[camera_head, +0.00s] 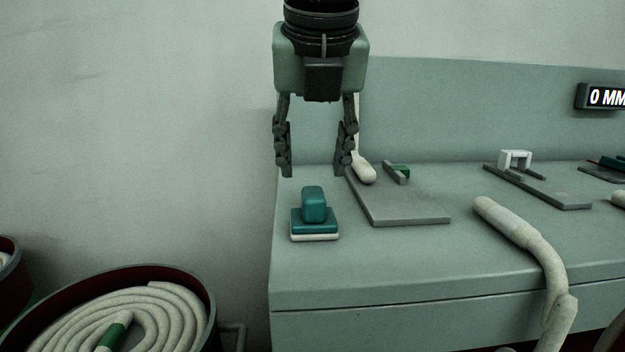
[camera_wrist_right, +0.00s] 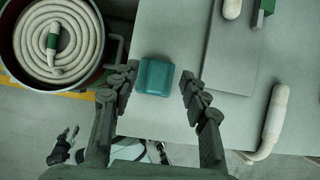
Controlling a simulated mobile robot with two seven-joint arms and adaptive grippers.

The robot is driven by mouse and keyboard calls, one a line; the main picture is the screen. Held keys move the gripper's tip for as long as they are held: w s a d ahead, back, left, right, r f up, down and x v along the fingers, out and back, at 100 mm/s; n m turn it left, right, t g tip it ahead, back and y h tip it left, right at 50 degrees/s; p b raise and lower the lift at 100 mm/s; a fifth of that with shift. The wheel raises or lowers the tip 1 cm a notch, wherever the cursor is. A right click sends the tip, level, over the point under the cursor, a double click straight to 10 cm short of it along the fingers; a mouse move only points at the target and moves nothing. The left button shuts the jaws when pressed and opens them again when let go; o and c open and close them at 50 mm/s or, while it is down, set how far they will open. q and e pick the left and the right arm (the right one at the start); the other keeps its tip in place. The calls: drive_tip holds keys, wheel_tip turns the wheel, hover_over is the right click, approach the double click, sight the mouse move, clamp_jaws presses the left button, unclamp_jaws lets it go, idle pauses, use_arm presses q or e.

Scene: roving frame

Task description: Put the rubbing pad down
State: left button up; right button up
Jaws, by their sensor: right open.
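The rubbing pad (camera_head: 314,221) is a teal block with a rounded upright grip and a pale underside. It sits upright on the grey-green bench (camera_head: 400,262) near its left end. My right gripper (camera_head: 314,172) is open and empty above the pad, with its fingers pointing down and clear of it. In the right wrist view the teal top of the pad (camera_wrist_right: 155,76) shows between and beyond the open fingers of the right gripper (camera_wrist_right: 155,84).
A grey plate (camera_head: 405,207) with a green-marked clip lies right of the pad. A pale hose end (camera_head: 505,222) hangs over the bench front. A round bin with coiled hose (camera_head: 125,318) stands left of the bench. A white bracket (camera_head: 515,160) and a display (camera_head: 603,97) are further right.

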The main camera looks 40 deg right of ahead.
drive_tip(key=v, duration=0.6)
idle(0.5)
